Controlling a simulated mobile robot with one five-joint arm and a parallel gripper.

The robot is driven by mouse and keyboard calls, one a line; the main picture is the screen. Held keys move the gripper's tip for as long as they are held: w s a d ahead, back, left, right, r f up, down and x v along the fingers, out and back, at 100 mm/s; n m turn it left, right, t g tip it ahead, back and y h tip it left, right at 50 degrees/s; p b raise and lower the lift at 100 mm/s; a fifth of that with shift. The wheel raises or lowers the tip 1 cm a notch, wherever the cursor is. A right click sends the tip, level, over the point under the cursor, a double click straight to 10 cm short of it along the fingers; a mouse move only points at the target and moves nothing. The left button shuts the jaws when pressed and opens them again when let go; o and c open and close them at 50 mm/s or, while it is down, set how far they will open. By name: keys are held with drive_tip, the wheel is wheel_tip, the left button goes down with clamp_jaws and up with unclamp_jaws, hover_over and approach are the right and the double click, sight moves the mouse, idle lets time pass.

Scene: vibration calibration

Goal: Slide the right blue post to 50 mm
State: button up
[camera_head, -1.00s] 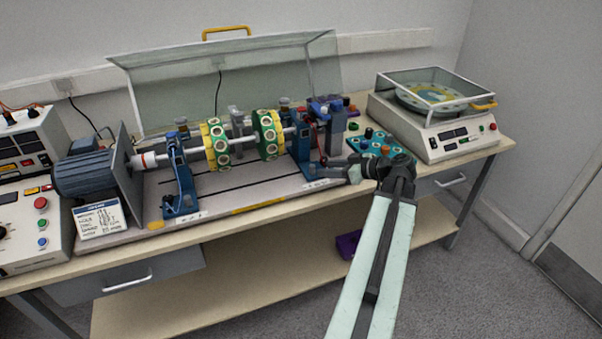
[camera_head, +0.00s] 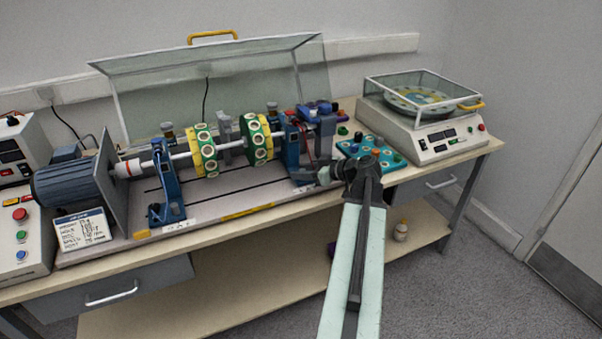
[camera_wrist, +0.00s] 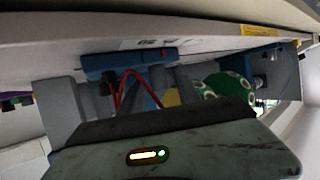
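The right blue post (camera_head: 291,145) stands upright on the rig's bed, under the right end of the shaft. It also shows in the wrist view, where the picture is upside down, as a blue foot (camera_wrist: 125,60) with red wires in front. My gripper (camera_head: 308,176) is low at the right side of this post's foot, very near it. Whether it touches the post is hidden. The finger gap is too small and dark to read. The left blue post (camera_head: 167,182) stands near the motor.
Two green-and-yellow discs (camera_head: 203,152) sit on the shaft between the posts. A raised clear cover (camera_head: 225,85) stands behind. A teal tray (camera_head: 392,157) with knobs and a covered turntable machine (camera_head: 430,138) are at right. A motor (camera_head: 68,185) is at left.

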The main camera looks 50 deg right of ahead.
clamp_jaws()
idle(1.2)
